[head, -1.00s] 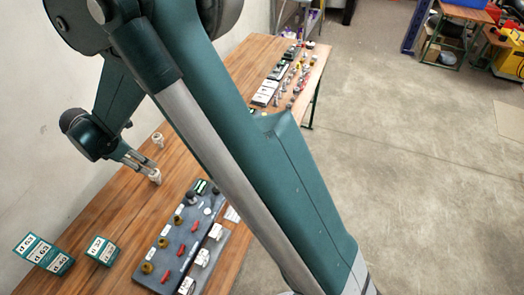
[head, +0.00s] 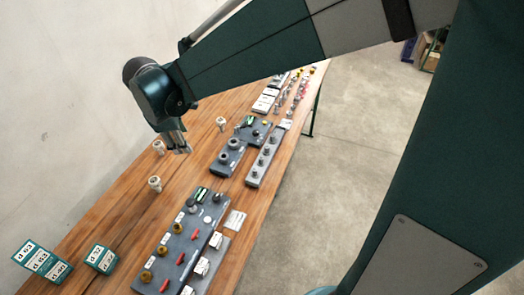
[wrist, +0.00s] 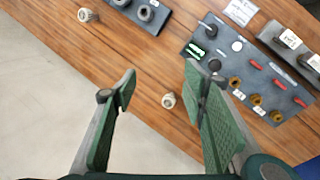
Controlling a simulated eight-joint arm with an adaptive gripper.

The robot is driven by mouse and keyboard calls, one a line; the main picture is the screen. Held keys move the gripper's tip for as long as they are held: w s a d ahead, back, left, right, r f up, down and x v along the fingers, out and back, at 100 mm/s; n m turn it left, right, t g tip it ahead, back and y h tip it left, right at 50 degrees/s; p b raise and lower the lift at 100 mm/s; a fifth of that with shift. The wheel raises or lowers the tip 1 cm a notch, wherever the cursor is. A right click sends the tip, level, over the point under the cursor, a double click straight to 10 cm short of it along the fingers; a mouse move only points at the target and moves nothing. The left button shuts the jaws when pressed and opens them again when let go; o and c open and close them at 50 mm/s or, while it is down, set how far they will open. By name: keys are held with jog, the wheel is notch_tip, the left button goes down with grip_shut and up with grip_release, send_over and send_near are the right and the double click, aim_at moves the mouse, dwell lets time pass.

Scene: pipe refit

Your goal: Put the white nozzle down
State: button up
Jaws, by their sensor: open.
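Several pale fittings stand on the wooden bench, and I cannot tell for sure which is the white nozzle. One white piece (head: 154,184) stands on the bare wood beside the dark valve board; it also shows beyond the gap between my fingers in the wrist view (wrist: 169,100). A second white piece (head: 158,148) stands near the wall, and a third (head: 221,123) farther along, also in the wrist view (wrist: 86,15). My gripper (head: 181,149) is open and empty, its fingers (wrist: 160,85) wide apart above the bench, clear of the pieces.
The dark valve board (head: 180,240) with red handles and brass fittings lies at the front. Grey fitting boards (head: 228,158) lie farther back. Teal labelled boxes (head: 42,262) stand front left. Bare wood lies between the white pieces; the wall bounds the left.

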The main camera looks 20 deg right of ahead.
jog(key=s+d+r+m+t, duration=0.2)
jog(key=s+d+m, duration=0.5)
jog(key=s+d, duration=0.3)
jog(key=s+d+r+m+t+y, duration=0.1)
jog(key=s+d+r+m+t, duration=0.1)
jog(key=s+d+m, duration=0.6)
jog(key=shift+s+d+r+y, duration=0.3)
jog(key=shift+s+d+r, duration=0.5)
jog(key=shift+s, duration=2.35)
jog(key=shift+o, duration=0.4)
jog(key=shift+d+f, duration=0.15)
